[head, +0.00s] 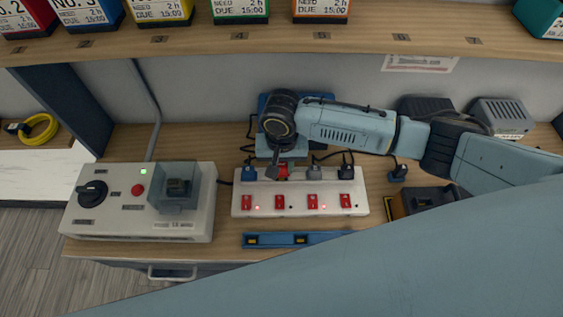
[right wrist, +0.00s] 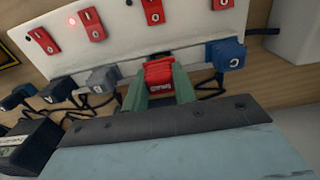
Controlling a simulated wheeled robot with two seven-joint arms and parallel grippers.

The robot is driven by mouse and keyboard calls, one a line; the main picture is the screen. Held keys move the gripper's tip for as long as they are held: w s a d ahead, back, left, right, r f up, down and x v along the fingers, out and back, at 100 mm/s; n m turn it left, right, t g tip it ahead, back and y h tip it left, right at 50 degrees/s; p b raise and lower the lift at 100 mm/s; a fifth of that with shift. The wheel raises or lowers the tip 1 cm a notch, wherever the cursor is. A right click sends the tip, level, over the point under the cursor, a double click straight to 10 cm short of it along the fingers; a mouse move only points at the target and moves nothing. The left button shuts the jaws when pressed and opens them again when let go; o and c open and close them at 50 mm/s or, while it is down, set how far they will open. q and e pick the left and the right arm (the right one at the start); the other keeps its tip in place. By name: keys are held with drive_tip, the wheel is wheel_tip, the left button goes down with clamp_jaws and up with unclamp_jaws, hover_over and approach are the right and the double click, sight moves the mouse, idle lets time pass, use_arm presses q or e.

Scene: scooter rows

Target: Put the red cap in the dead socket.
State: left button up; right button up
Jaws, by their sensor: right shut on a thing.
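The white power strip (head: 270,207) lies on the bench with a row of plugs along its back and red switches along its front. My right gripper (head: 279,164) points down at the second socket from the left. In the right wrist view its fingers (right wrist: 160,88) are shut on the red cap (right wrist: 159,76), which is at the strip's edge between a blue plug (right wrist: 225,56) and a grey plug (right wrist: 102,80). I cannot tell whether the cap is seated in the socket or just above it. My left gripper is not in view.
A grey control box (head: 138,200) with a knob and red button stands left of the strip. A blue bar (head: 300,240) lies in front. A shelf (head: 270,42) with labelled boxes runs above the bench.

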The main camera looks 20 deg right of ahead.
drive_tip(key=shift+f, duration=0.95)
idle(0.6)
drive_tip(key=o, duration=1.1)
drive_tip(key=shift+c, duration=0.2)
wheel_tip(320, 180, up, 13)
drive_tip(key=p, duration=0.1)
drive_tip(key=shift+r, duration=0.2)
drive_tip(key=shift+s, duration=0.1)
